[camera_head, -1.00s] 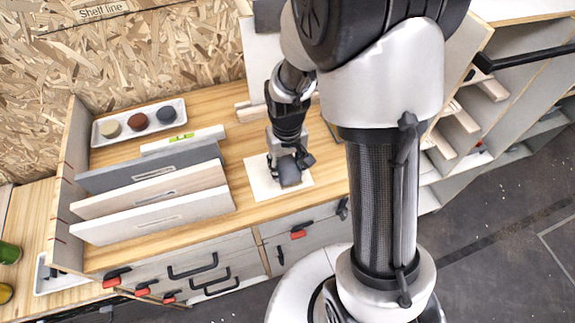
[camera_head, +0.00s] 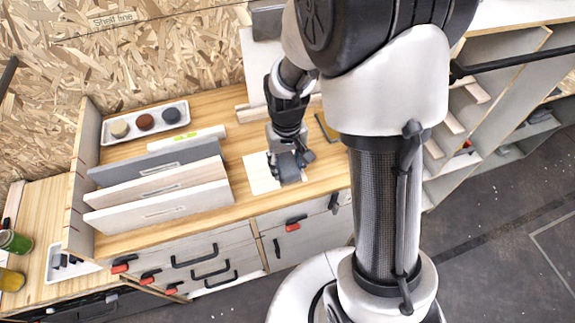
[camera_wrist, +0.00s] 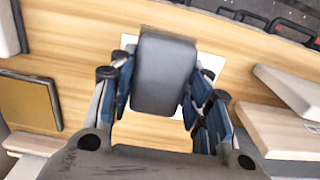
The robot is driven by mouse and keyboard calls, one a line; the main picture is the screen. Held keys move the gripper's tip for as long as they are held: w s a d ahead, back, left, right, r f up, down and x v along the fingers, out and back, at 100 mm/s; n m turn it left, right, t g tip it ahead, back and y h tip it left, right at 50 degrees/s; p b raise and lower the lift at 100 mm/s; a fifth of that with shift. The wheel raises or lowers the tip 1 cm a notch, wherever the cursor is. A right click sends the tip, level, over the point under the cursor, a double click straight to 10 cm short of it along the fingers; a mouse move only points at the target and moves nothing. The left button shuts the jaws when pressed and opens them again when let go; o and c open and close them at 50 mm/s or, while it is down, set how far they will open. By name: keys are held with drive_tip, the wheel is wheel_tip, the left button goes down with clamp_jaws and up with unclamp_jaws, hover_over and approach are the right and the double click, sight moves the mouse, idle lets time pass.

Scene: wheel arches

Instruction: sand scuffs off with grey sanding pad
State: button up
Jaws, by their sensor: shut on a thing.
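A grey sanding pad (camera_wrist: 163,75), a rounded block, is between the fingers of my gripper (camera_wrist: 163,88) in the wrist view. The blue-padded fingers are shut on its two sides. In the head view my gripper (camera_head: 288,156) is low over a pale square sheet (camera_head: 258,176) on the wooden worktop, with the pad (camera_head: 289,169) over its right part. The sheet also shows behind the pad in the wrist view (camera_wrist: 209,62). I cannot tell whether the pad touches it. No scuffs can be made out; the pad and gripper hide part of the sheet.
Upright grey and pale panels (camera_head: 160,193) stand left of the sheet. Behind them are a green-marked level (camera_head: 187,139) and a white tray (camera_head: 107,139) with three round pieces. A brown-yellow flat piece (camera_wrist: 28,103) lies beside the gripper. Worktop between panels and sheet is clear.

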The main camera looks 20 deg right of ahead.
drive_tip(key=shift+r+p, duration=0.9)
drive_tip(key=shift+r, duration=0.5)
